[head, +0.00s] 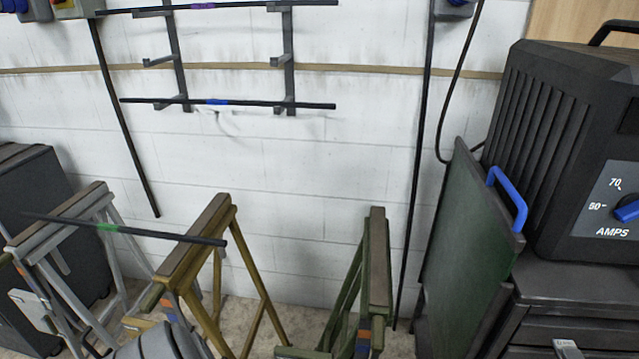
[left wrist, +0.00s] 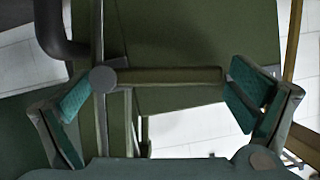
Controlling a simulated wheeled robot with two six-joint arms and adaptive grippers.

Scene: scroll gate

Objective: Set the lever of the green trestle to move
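The green trestle (head: 378,262) stands right of the middle in the head view, with orange and blue-grey marks on its near leg. A green bar (head: 300,352), apparently its lever, sticks out to the left at the picture's bottom edge. In the left wrist view a green lever-like bar (left wrist: 170,77) lies level, beside a round grey pivot (left wrist: 103,79) at its left end. My left gripper (left wrist: 158,90) is open, its teal-padded fingers wide apart near the bar's two ends. I cannot tell whether they touch it. My right gripper is in neither view.
A black rod with a green band (head: 107,228) lies across the grey trestle (head: 62,212) and the yellow trestle (head: 195,240). A green board (head: 465,250) with a blue handle leans at the right, beside dark drawers (head: 575,290). Rods hang on the wall rack (head: 287,60).

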